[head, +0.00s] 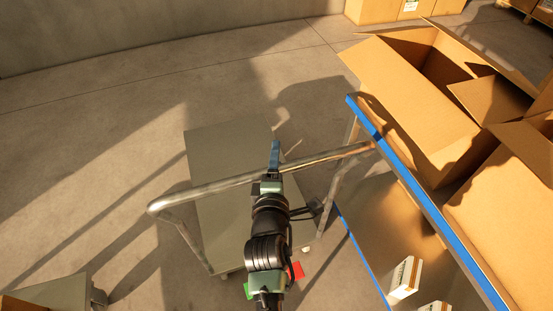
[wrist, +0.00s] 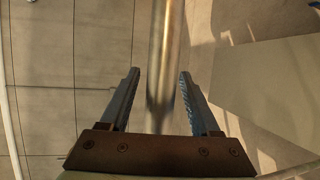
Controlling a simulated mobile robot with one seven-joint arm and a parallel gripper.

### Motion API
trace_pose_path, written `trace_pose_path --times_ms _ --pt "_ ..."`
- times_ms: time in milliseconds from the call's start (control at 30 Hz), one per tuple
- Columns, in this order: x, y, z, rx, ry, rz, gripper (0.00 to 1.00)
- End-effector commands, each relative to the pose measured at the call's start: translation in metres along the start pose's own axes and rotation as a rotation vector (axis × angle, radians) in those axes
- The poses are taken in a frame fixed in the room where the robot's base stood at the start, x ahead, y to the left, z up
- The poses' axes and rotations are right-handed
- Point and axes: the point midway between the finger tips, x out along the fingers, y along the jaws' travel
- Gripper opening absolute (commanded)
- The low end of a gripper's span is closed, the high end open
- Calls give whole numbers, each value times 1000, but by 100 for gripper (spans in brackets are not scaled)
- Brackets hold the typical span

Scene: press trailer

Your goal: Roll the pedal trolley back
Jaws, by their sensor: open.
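The trolley has a flat grey-green deck (head: 222,148) and a worn metal push bar (head: 215,186) that crosses above it. The bar runs from lower left to the shelf side at right in the head view. My gripper (head: 275,152) is over the bar, near its middle. In the wrist view the bar (wrist: 166,45) passes between the two open fingers of my gripper (wrist: 159,74). Gaps show on both sides of the bar, so the fingers are not closed on it. My arm hides part of the deck and its near edge. I cannot make out a pedal.
A blue-edged shelf rack (head: 420,195) with open cardboard boxes (head: 405,95) stands close at the trolley's right. Small white boxes (head: 405,278) are on its lower level. Another grey platform (head: 60,292) is at lower left. Bare concrete floor (head: 110,130) lies left and beyond.

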Motion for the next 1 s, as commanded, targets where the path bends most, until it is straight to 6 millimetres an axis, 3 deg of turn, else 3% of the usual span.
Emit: trace_pose_path --times_ms 200,233,567,1000 --pt "0 0 0 0 0 0 63" --pt "0 0 0 0 0 0 60" --pt "0 0 0 0 0 0 0" --pt "0 0 0 0 -1 0 0"
